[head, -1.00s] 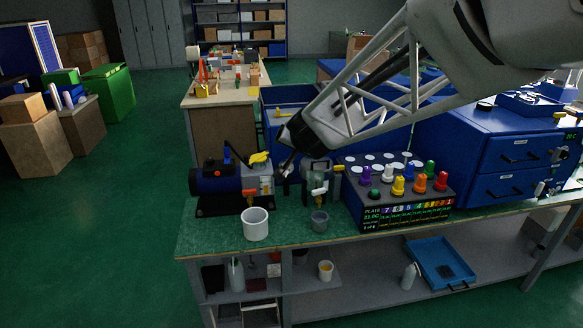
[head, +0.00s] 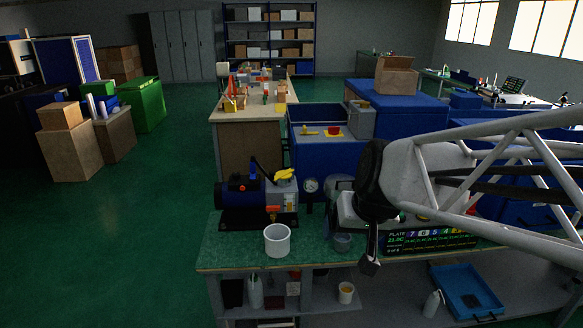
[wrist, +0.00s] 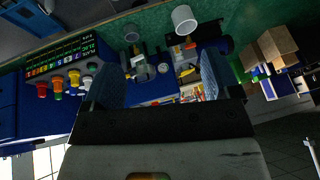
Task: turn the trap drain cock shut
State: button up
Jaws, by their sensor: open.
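My gripper (head: 370,262) hangs over the front of the bench with its fingers pointing down. In the wrist view my gripper (wrist: 158,62) is open and empty, its two fingers wide apart. The trap (head: 340,183) stands right of the pump, mostly hidden behind my gripper in the head view. In the wrist view the trap (wrist: 140,68) shows between the fingers, small and dark, apart from them. Its drain cock is hidden in the head view, and I cannot make out its handle position in the wrist view. A grey cup (head: 342,243) stands in front of the trap.
A pump (head: 243,200) with a red-orange handle (head: 273,209) stands left of the trap, beside a round gauge (head: 311,185). A white cup (head: 277,240) stands at the bench front. A dark plate box (head: 430,240) with a lit display is to the right, partly covered by my arm.

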jog(key=w+d+f+n, duration=0.1)
jog(key=w+d+f, duration=0.2)
jog(key=w, duration=0.9)
jog(key=w+d+f+n, duration=0.1)
jog(key=w+d+f, duration=0.3)
jog(key=w+f, duration=0.3)
jog(key=w+d+f+n, duration=0.1)
jog(key=w+d+f, duration=0.2)
jog(key=w, duration=1.4)
notch_tip(320, 180, down, 3)
jog(key=shift+w+d+f+h, duration=0.1)
jog(key=shift+w+d+h, duration=0.05)
jog(key=shift+d+h, duration=0.2)
jog(key=shift+f, duration=0.1)
jog(key=shift+x, duration=3.8)
jog(key=c, duration=0.9)
